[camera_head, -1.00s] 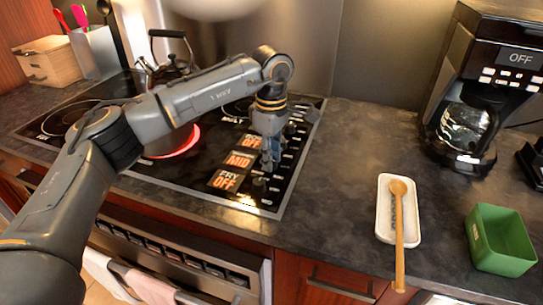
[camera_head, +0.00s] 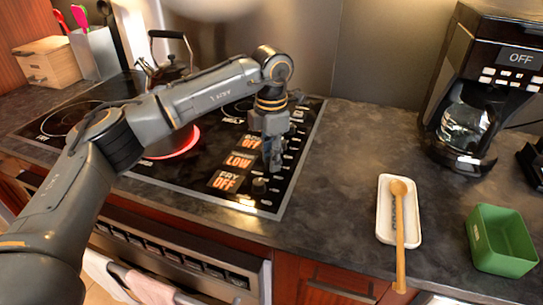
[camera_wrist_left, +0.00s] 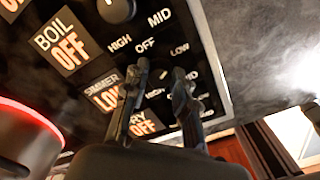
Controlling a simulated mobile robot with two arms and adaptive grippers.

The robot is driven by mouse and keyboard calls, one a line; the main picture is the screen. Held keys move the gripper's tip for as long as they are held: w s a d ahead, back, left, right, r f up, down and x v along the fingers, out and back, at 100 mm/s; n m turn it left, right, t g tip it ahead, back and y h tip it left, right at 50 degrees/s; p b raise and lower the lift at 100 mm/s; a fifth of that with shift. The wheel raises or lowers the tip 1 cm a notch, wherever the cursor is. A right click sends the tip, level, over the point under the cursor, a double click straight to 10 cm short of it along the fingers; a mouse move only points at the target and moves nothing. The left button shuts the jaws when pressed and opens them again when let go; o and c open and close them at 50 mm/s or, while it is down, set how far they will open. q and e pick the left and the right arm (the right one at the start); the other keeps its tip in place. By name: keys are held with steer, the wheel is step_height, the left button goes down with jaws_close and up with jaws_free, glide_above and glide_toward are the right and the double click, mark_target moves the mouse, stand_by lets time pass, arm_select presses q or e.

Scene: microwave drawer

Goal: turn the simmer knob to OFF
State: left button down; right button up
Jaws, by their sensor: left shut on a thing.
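The simmer display (camera_head: 240,161) on the cooktop panel reads LOW in orange. It also shows in the left wrist view (camera_wrist_left: 106,94), partly covered by a finger. My left gripper (camera_head: 272,164) reaches down over the panel just right of this display. In the left wrist view its two dark fingers (camera_wrist_left: 161,72) stand on either side of the simmer knob's place, shut on the knob. The knob itself is mostly hidden by the fingers. Printed marks HIGH, OFF and LOW lie around it. My right gripper is not in view.
The boil display (camera_wrist_left: 63,46) and fry display (camera_head: 225,181) read OFF. The fry knob (camera_head: 259,186) is close in front of my gripper. A burner (camera_head: 178,145) glows red at left. A spoon rest (camera_head: 384,225) with a wooden spoon and a green box (camera_head: 501,240) stand right.

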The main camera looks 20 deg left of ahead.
arm_select(q)
steer(key=n, duration=0.6)
steer(key=shift+n, duration=0.3)
steer(key=n, duration=0.5)
steer(key=shift+n, duration=0.4)
steer(key=c, duration=1.1)
jaws_free()
steer(key=shift+o, duration=0.2)
steer(key=shift+r, duration=0.1)
step_height(320, 180, up, 12)
